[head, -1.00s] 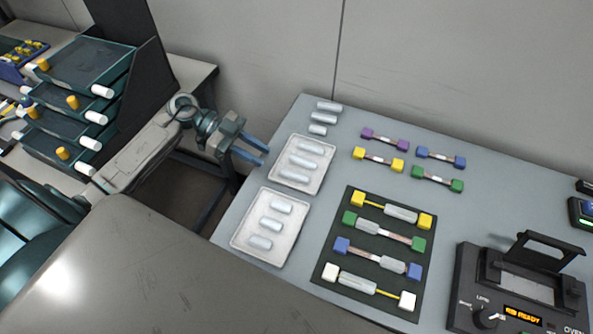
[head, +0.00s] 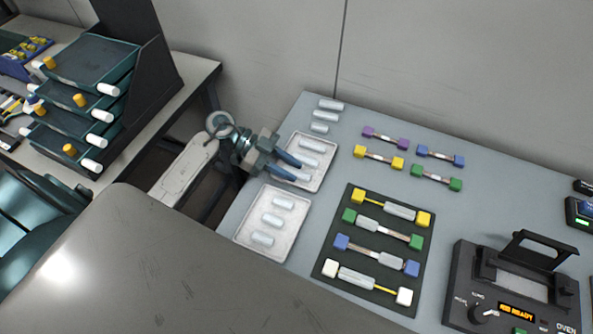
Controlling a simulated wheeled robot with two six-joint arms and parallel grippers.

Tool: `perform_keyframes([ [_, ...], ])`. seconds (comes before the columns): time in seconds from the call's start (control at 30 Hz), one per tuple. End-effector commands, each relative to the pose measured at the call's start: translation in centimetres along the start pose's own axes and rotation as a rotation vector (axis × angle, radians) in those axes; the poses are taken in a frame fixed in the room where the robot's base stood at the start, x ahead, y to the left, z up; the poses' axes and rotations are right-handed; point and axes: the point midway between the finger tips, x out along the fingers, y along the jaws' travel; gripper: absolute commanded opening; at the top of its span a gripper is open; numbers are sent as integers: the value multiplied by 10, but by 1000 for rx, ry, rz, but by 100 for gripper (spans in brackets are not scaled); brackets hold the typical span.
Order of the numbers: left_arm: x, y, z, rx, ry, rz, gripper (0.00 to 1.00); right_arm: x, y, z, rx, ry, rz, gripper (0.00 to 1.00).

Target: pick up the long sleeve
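The upper white tray (head: 322,172) holds silvery tubular sleeves, including a sleeve (head: 312,146) near its far end and another (head: 308,160) below it. They look slightly longer than the sleeves (head: 273,220) in the lower white tray (head: 243,236). My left gripper (head: 297,171) reaches in from the left over the upper tray, its two blue fingers apart. It partly covers the tray's near sleeve. Whether the fingers touch a sleeve cannot be told. My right gripper is not in view.
Several loose sleeves (head: 326,116) lie behind the upper tray. A dark mat (head: 330,268) carries capped assemblies, with more capped pieces (head: 378,157) behind it. An oven (head: 510,290) stands at the right. A tiered rack (head: 95,65) stands at the left.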

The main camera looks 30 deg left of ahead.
Motion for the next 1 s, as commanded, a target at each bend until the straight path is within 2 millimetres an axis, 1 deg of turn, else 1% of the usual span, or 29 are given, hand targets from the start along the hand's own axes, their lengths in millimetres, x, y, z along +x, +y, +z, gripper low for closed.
perform_keyframes([
  [0.13,0,0,0,0,0,0,27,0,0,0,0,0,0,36],
  [0.27,0,0,0,0,0,0,2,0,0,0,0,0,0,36],
  [0.3,0,0,0,0,0,0,0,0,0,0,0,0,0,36],
  [0.57,0,0,0,0,0,0,0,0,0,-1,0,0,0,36],
  [0.67,-2,0,-4,1,0,0,0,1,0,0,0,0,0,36],
  [0.77,-5,0,-11,3,1,0,0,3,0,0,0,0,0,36],
  [0.93,-14,0,-32,6,-2,0,0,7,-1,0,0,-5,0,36],
  [0.97,-11,6,-33,1,0,3,0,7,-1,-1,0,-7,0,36],
  [1.0,-6,14,-35,0,1,4,0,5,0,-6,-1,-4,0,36],
])
